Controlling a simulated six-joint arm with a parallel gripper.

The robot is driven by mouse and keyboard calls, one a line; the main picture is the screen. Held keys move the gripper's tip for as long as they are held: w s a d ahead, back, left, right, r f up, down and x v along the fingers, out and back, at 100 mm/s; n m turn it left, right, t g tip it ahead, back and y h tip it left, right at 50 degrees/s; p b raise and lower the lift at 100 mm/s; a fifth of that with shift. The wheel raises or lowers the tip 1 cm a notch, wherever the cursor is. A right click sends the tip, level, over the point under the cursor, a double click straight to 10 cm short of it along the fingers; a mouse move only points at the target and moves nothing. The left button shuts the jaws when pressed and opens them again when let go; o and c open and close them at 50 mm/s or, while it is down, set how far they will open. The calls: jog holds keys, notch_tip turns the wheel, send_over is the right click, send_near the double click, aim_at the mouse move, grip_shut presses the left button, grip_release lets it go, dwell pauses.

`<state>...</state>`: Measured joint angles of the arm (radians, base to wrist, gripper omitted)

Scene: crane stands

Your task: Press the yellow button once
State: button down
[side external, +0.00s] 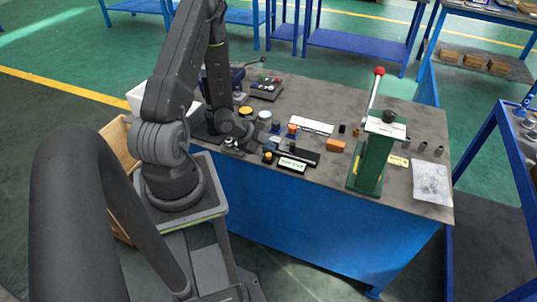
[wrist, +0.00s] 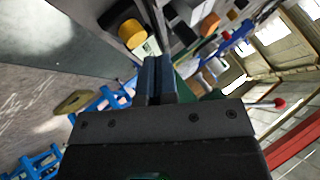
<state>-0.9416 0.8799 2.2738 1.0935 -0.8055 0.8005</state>
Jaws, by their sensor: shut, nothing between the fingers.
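The yellow button (side external: 268,155) is a small round cap on a dark base near the front edge of the bench, beside a white label card (side external: 292,164). In the wrist view the yellow button (wrist: 132,33) shows above and left of the fingertips, with its dark base beside it. My gripper (side external: 232,147) is low over the bench, to the left of the button and apart from it. In the wrist view my gripper (wrist: 159,66) has its dark fingers together with nothing between them.
A green press (side external: 370,160) with a red-knobbed lever stands at the right. An orange block (side external: 335,146), a white strip (side external: 311,126) and several small knobs lie behind and right of the button. A control box (side external: 266,87) sits at the back left.

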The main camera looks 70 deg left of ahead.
aim_at(268, 155)
jog(key=shift+f, duration=0.15)
dwell(0.5)
jog(key=shift+f, duration=0.3)
jog(key=shift+f, duration=0.45)
dwell(0.7)
jog(key=shift+r, duration=0.9)
jog(key=shift+r, duration=2.5)
